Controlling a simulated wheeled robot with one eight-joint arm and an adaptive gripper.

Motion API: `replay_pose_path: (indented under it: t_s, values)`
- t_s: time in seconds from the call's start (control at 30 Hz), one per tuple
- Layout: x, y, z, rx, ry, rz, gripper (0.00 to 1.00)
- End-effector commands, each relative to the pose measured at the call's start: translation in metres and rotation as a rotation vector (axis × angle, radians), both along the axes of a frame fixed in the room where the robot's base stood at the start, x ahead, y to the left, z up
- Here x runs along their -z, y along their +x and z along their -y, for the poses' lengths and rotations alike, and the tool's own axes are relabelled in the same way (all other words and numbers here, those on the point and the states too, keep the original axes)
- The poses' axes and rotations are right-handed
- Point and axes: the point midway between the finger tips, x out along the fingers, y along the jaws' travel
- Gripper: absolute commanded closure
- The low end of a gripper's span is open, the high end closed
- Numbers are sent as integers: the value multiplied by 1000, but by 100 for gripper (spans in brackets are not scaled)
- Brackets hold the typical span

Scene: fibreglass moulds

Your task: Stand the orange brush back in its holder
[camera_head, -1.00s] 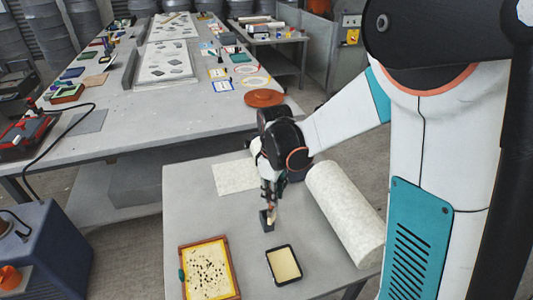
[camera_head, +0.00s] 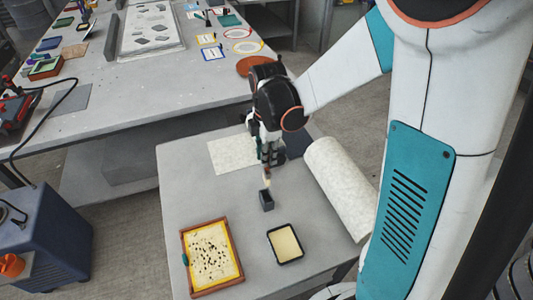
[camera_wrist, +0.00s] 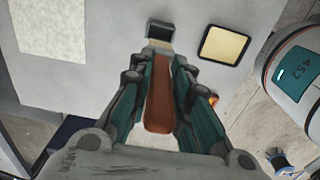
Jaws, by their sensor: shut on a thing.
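The orange brush (camera_wrist: 159,105) is in my gripper. Its handle lies between the two fingers in the wrist view, and its far end points toward the holder. In the head view, my gripper (camera_head: 268,157) is shut on the brush, whose pale lower end (camera_head: 266,182) hangs below the fingers. The holder (camera_head: 267,201) is a small dark box standing on the near table, just below the brush end; it also shows in the wrist view (camera_wrist: 160,31). I cannot tell whether the brush end touches the holder's rim. The fingers hide much of the handle in the head view.
A wood-framed yellow tray with dark specks (camera_head: 211,258) and a black-rimmed cream tray (camera_head: 285,243) lie in front of the holder. A large pale roll (camera_head: 342,188) lies to the right. A pale sheet (camera_head: 233,154) lies behind.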

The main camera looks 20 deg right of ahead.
Motion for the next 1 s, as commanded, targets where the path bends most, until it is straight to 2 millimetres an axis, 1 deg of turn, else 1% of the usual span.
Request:
replay_pose_path:
  t_s: [0.27, 1.0]
  values:
    - [13, 0, 0, 1, 0, 0, 100]
    - [72, 0, 0, 1, 0, 0, 100]
